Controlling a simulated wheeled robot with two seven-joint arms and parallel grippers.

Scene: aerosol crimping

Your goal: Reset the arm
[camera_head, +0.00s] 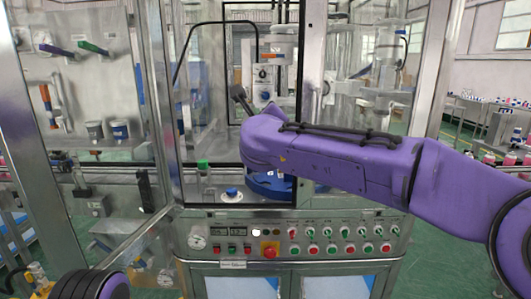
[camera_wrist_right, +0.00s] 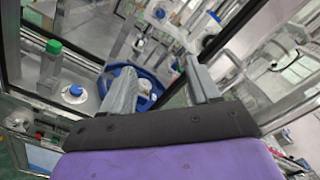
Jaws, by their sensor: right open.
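My right arm, purple, reaches in from the right of the head view through the machine's front opening. Its right gripper shows in the right wrist view (camera_wrist_right: 162,78), with two grey fingers spread apart and nothing between them. In the head view the gripper is mostly hidden behind the purple wrist; only a dark tip shows. The fingers point toward the machine's inside, above the blue turntable (camera_head: 270,186), which also shows in the wrist view (camera_wrist_right: 150,85). My left gripper is not in view; a purple and black part of mine shows at the bottom left.
A green-capped container (camera_head: 203,170) and a blue-topped part (camera_head: 231,193) stand on the ledge left of the turntable. Metal posts frame the opening. A control panel (camera_head: 300,238) with several buttons lies below. The crimping head (camera_head: 277,45) hangs above.

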